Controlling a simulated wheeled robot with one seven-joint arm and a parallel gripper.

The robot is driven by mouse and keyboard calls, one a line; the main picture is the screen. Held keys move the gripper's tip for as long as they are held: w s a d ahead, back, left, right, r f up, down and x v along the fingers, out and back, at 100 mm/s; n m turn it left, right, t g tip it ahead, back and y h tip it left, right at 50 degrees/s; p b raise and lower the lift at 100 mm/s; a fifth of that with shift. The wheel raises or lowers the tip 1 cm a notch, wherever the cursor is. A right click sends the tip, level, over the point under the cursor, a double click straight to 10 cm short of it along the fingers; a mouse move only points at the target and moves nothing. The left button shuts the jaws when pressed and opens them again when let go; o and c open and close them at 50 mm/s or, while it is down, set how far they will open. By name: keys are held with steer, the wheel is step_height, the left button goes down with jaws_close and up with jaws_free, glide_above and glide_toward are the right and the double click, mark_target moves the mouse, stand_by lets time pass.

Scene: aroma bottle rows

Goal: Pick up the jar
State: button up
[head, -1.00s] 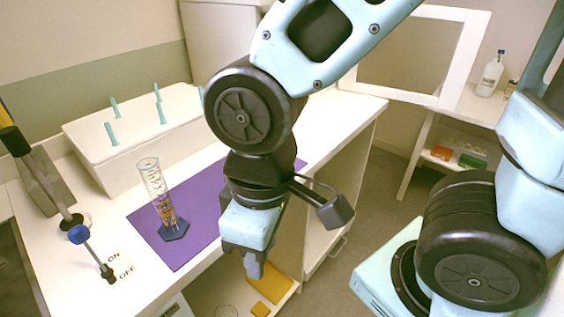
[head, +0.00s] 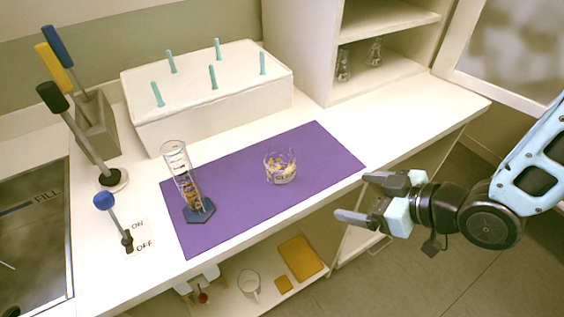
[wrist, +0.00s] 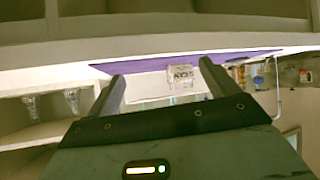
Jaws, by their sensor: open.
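A short clear glass jar (head: 281,168) with yellowish pieces inside stands upright on the purple mat (head: 235,215), right of its middle. My gripper (head: 355,197) is open and empty, to the right of the jar and apart from it, by the counter's front edge. Its fingers point left toward the mat. In the wrist view the jar (wrist: 181,75) shows small and farther off, between the two open fingers (wrist: 162,72) and nearer the right one.
A tall glass cylinder (head: 183,177) on a blue foot stands left of the jar. A white rack with teal pegs (head: 205,105) is behind. Levers (head: 118,215) stand at the left. A shelf below holds a white mug (head: 249,283) and yellow pieces (head: 301,256).

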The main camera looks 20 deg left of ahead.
mark_target(293, 171)
steer(key=a+y+p, duration=0.1)
steer(key=a, duration=0.3)
steer(key=w+a+y+p, duration=0.1)
steer(key=a+y, duration=0.1)
steer(key=a, duration=0.2)
steer(key=a+f+y+p, duration=0.1)
steer(key=a, duration=0.3)
steer(key=shift+w+a+t+y, duration=0.3)
steer(key=shift+w+a, duration=0.05)
steer(key=shift+w, duration=0.05)
steer(key=x, duration=0.1)
steer(key=p+x, duration=0.2)
steer(key=x, duration=0.1)
steer(key=shift+w+a+r, duration=0.1)
steer(key=shift+r, duration=0.15)
steer(key=shift+w+a+f, duration=0.2)
steer(key=shift+a, duration=0.3)
steer(key=c, duration=1.1)
